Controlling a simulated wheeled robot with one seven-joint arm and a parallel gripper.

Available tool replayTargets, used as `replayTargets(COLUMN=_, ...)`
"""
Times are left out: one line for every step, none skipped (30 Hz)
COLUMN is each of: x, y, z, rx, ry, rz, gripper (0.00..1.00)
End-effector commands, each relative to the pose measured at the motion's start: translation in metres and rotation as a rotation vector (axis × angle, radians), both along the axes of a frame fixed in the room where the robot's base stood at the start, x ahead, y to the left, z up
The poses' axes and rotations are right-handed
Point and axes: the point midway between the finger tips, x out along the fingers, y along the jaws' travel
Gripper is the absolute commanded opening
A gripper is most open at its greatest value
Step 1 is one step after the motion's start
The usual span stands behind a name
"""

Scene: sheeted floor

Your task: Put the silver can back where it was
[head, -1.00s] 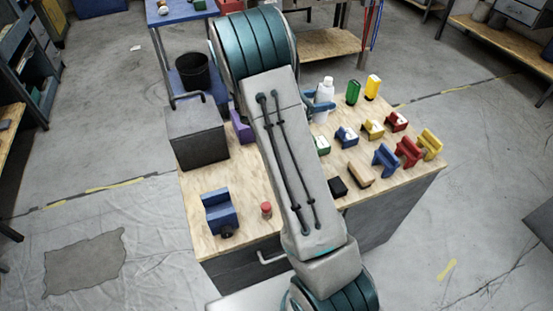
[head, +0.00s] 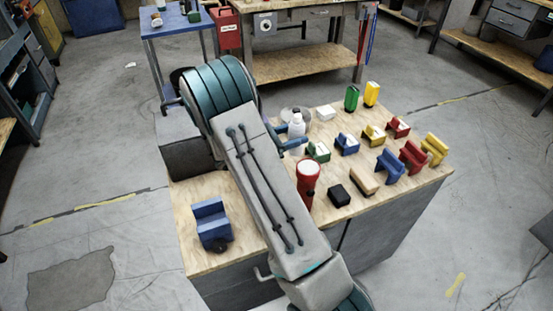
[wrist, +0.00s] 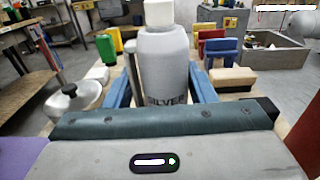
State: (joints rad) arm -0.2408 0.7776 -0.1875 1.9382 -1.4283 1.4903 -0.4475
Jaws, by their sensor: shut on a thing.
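The silver can (wrist: 165,70) is a pale grey bottle shape with a white cap and the word SILVER low on its side. It stands upright between the blue fingers of my gripper (wrist: 162,88), which is shut on it. In the head view the can (head: 296,127) shows just beyond my arm, over the far middle of the wooden bench top (head: 240,249). Its base is hidden, so I cannot tell whether it touches the bench.
Blocks and clamps in several colours, with a green bottle (head: 351,98) and a yellow bottle (head: 371,94), fill the right side. A blue vise (head: 211,224) sits front left.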

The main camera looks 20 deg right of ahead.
Motion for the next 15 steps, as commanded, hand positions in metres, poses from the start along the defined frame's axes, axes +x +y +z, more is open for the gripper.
replayTargets(x=0.002, y=0.012, z=-0.008, rx=-0.001, ry=0.002, rz=0.002, gripper=0.42)
replayTargets(x=0.003, y=0.018, z=-0.011, rx=-0.001, ry=0.000, rz=0.002, gripper=0.42)
replayTargets(x=0.003, y=0.026, z=-0.016, rx=-0.001, ry=0.001, rz=0.002, gripper=0.42)
replayTargets(x=0.004, y=0.031, z=-0.019, rx=-0.001, ry=0.001, rz=0.002, gripper=0.42)
replayTargets(x=0.004, y=0.036, z=-0.022, rx=-0.001, ry=0.001, rz=0.002, gripper=0.42)
replayTargets(x=0.005, y=0.042, z=-0.025, rx=-0.001, ry=0.000, rz=0.000, gripper=0.42)
replayTargets(x=0.005, y=0.045, z=-0.027, rx=-0.001, ry=0.000, rz=0.000, gripper=0.42)
replayTargets(x=0.005, y=0.047, z=-0.029, rx=-0.001, ry=0.000, rz=-0.001, gripper=0.42)
replayTargets(x=0.005, y=0.050, z=-0.030, rx=-0.001, ry=0.000, rz=-0.001, gripper=0.42)
replayTargets(x=0.006, y=0.051, z=-0.031, rx=-0.001, ry=0.000, rz=-0.001, gripper=0.42)
replayTargets(x=0.006, y=0.052, z=-0.032, rx=-0.001, ry=0.000, rz=-0.001, gripper=0.42)
replayTargets(x=0.006, y=0.053, z=-0.034, rx=-0.001, ry=0.000, rz=-0.002, gripper=0.42)
replayTargets(x=0.006, y=0.053, z=-0.036, rx=-0.001, ry=0.000, rz=-0.002, gripper=0.42)
replayTargets(x=0.006, y=0.053, z=-0.038, rx=-0.001, ry=0.001, rz=-0.002, gripper=0.42)
replayTargets(x=0.005, y=0.053, z=-0.043, rx=-0.001, ry=0.001, rz=-0.002, gripper=0.42)
